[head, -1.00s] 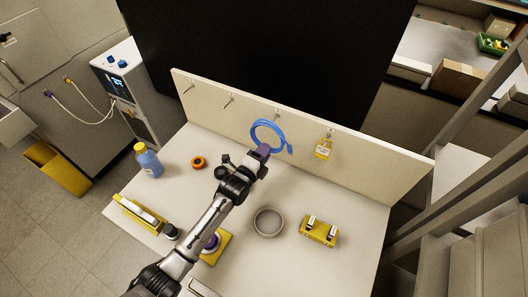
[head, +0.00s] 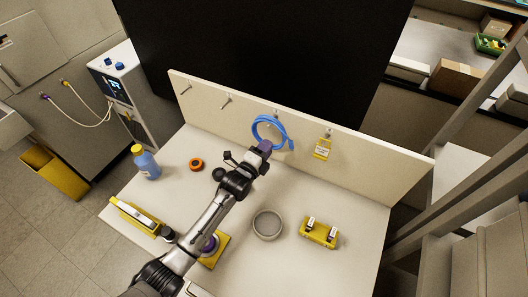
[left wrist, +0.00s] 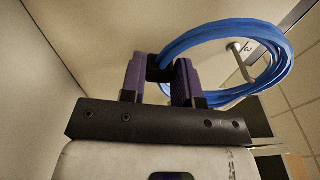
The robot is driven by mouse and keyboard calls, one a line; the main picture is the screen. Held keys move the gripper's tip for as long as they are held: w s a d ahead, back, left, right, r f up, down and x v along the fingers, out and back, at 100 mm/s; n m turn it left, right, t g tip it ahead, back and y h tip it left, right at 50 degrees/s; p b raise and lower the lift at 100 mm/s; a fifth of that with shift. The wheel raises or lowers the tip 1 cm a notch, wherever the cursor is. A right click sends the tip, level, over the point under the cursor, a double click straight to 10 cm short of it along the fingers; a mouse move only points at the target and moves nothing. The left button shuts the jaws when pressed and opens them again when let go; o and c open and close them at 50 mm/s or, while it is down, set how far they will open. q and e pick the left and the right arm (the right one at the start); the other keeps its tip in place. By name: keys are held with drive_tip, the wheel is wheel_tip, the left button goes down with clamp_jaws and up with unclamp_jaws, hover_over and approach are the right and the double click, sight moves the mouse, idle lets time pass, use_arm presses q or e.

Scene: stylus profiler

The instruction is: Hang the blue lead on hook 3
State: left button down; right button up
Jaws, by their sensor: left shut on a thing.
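The blue lead (head: 285,133) is a coiled loop held up in front of the upright panel. My left gripper (head: 263,148) is shut on a dark part at the coil's lower edge. In the left wrist view, the purple fingers (left wrist: 158,75) grip that part and the blue coil (left wrist: 205,38) spreads to the right. A metal hook (left wrist: 236,48) with a small label, seemingly 3, shows through the loop there. In the head view the third hook (head: 277,112) is at the coil's upper edge. I cannot tell whether the loop is around the hook. My right gripper is not visible.
Two empty hooks (head: 226,100) are on the panel to the left. On the bench are a blue bottle (head: 147,164), orange ring (head: 196,164), grey bowl (head: 267,224) and yellow holder (head: 319,232).

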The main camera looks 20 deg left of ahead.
use_arm(q)
drive_tip(key=shift+w+d+b, duration=0.1)
drive_tip(key=shift+w+b, duration=0.25)
drive_tip(key=shift+w, duration=0.35)
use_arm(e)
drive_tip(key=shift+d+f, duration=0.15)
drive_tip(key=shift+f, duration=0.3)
use_arm(q)
drive_tip(key=shift+w, duration=0.2)
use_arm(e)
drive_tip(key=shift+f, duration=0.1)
use_arm(q)
drive_tip(key=shift+f, duration=0.4)
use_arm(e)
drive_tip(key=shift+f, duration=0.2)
use_arm(q)
drive_tip(key=shift+b, duration=0.3)
drive_tip(key=c, duration=0.8)
unclamp_jaws()
drive_tip(key=shift+c, duration=0.2)
